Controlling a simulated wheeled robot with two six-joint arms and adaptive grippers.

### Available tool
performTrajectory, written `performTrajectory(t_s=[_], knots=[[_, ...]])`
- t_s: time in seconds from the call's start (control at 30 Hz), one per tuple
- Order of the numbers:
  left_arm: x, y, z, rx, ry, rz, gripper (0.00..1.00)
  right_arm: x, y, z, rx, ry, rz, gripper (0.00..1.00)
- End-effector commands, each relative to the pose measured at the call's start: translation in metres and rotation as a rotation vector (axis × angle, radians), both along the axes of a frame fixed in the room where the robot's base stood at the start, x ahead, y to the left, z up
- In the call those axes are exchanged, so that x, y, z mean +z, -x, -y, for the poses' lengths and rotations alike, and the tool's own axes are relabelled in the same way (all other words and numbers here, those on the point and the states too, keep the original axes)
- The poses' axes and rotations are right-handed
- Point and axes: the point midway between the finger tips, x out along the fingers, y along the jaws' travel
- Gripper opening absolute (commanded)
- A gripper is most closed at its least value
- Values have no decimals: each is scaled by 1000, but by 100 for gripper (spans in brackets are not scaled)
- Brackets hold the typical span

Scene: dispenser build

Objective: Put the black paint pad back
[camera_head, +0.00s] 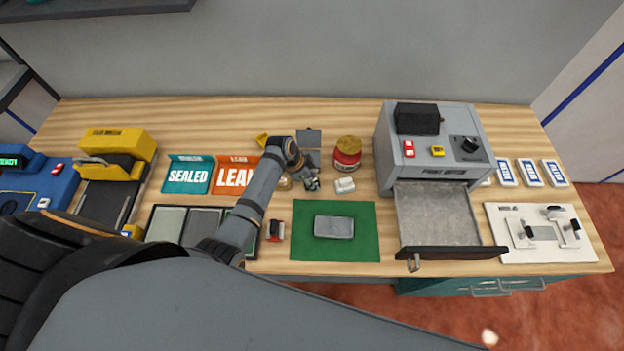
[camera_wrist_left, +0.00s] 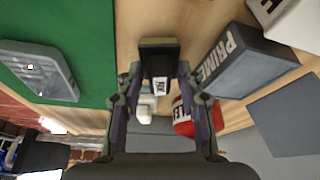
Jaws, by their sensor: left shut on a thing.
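The black paint pad (camera_wrist_left: 159,62) is a small dark block with a pale label, seen between my left gripper's fingers in the left wrist view. My left gripper (camera_wrist_left: 158,75) is shut on it. In the head view, my left gripper (camera_head: 312,183) is over the wooden table, behind the green mat (camera_head: 366,248) and left of a small white object (camera_head: 345,185). The pad is small and partly hidden there. I cannot tell whether it touches the table. My right gripper is not in view.
A grey PRIME block (camera_wrist_left: 232,62) and a red jar (camera_head: 347,152) stand near the gripper. A grey block (camera_head: 333,227) lies on the mat. A small red-and-black item (camera_head: 275,230) is left of the mat. A grey machine (camera_head: 436,135) with an open drawer stands right.

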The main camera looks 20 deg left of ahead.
Motion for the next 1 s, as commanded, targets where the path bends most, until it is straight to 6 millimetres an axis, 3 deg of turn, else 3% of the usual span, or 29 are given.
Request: performTrajectory(t_s=[0.37, 0.4, 0.53, 0.6, 0.8, 1.0], knots=[[-6, 0, 0, 0, 0, 1, 13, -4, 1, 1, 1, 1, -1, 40], [-6, 0, 0, 0, 0, 1, 39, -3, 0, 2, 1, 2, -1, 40], [-6, 0, 0, 0, 0, 1, 57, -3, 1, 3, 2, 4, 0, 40], [-6, 0, 0, 0, 0, 1, 63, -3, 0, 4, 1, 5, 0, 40], [-6, 0, 0, 0, 0, 0, 63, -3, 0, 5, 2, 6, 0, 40], [-6, 0, 0, 0, 0, 1, 90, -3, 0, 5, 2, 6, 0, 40]])
